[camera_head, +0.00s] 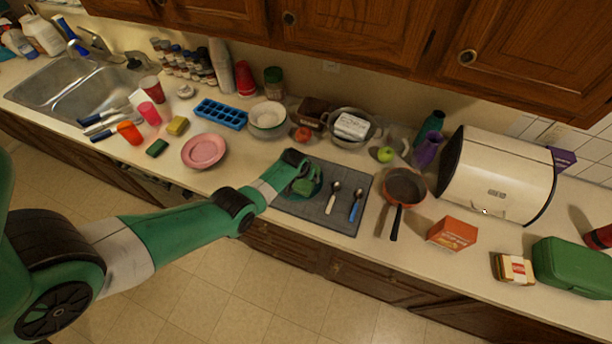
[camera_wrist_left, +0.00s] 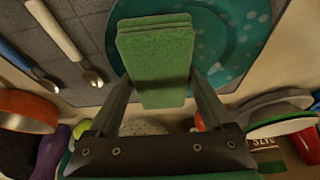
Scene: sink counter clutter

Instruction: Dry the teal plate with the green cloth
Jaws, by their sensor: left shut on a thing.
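My left gripper (camera_wrist_left: 156,82) is shut on the green cloth (camera_wrist_left: 155,50), a folded block of fabric between its two fingers. The teal plate (camera_wrist_left: 238,38), with pale dots, lies on the grey mat beneath and beside the cloth in the left wrist view. The cloth covers part of the plate; whether they touch I cannot tell. In the head view the cloth (camera_head: 304,186) is at the end of my left arm, over the mat's left part, and hides most of the plate. My right gripper is not in view.
The grey mat (camera_head: 290,205) also holds two spoons (camera_head: 333,197) to the right. A frying pan (camera_head: 405,187) and orange box (camera_head: 452,233) stand further right. A pink plate (camera_head: 203,151) is left. Bowls (camera_head: 267,116) and a pot (camera_head: 351,124) stand behind.

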